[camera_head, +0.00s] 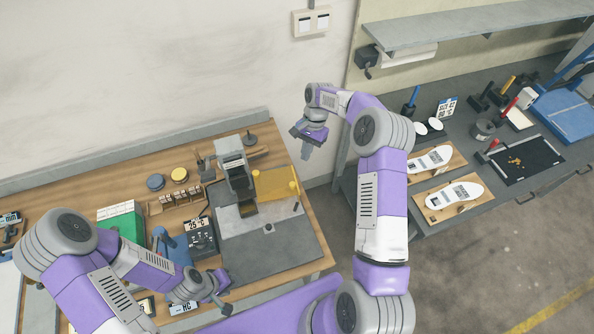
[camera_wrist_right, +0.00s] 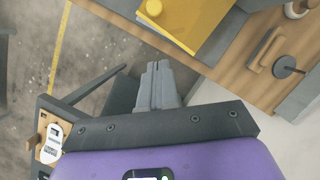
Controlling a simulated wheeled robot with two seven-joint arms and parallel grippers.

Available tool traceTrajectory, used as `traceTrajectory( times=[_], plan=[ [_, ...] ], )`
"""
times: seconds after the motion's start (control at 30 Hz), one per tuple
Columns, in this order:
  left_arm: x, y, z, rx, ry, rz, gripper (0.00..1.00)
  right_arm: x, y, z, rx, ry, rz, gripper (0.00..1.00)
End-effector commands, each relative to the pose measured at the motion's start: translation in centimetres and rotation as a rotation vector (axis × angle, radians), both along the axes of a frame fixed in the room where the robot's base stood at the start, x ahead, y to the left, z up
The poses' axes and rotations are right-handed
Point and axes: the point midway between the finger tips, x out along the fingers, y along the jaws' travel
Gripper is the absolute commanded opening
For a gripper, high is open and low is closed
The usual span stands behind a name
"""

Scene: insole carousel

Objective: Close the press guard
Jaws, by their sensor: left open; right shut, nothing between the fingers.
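The press (camera_head: 233,168) is a grey upright machine on a grey base plate on the wooden bench. The press guard (camera_head: 276,186) is a translucent yellow panel with a yellow knob, just right of the press column. The guard also shows at the top of the right wrist view (camera_wrist_right: 195,20). My right gripper (camera_head: 306,153) is shut and empty, in the air to the right of and beyond the guard, apart from it. Its closed fingers show in the right wrist view (camera_wrist_right: 158,82). My left gripper (camera_head: 220,294) is open, low over the bench's front edge.
A block rack (camera_head: 178,202) and round tins lie behind. A second bench (camera_head: 520,190) with white insoles stands right, across a gap. A wall shelf (camera_head: 470,28) hangs above it.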

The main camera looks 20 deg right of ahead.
Motion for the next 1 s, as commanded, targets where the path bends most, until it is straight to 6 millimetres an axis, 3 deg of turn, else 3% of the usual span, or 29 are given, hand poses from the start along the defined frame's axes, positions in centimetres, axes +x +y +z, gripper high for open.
traceTrajectory(
  times=[0.03, 0.23, 0.53, 1.0],
  plan=[
    [0.1, 0.0, -1.2, 0.000, -0.001, 0.000, 0.43, -0.2, 0.3, -1.5, 0.001, 0.002, 0.000, 0.00],
    [0.0, 0.0, -3.6, 0.000, -0.001, 0.000, 0.43, -1.0, 1.3, -5.4, 0.001, 0.000, 0.001, 0.00],
    [0.1, 0.0, -3.0, 0.000, -0.001, 0.000, 0.43, -2.8, 4.0, -5.1, -0.001, -0.001, 0.001, 0.00],
    [0.1, 0.0, -3.0, 0.000, -0.001, 0.000, 0.43, -3.1, 4.4, -5.2, 0.000, -0.001, -0.001, 0.00]
  ],
)
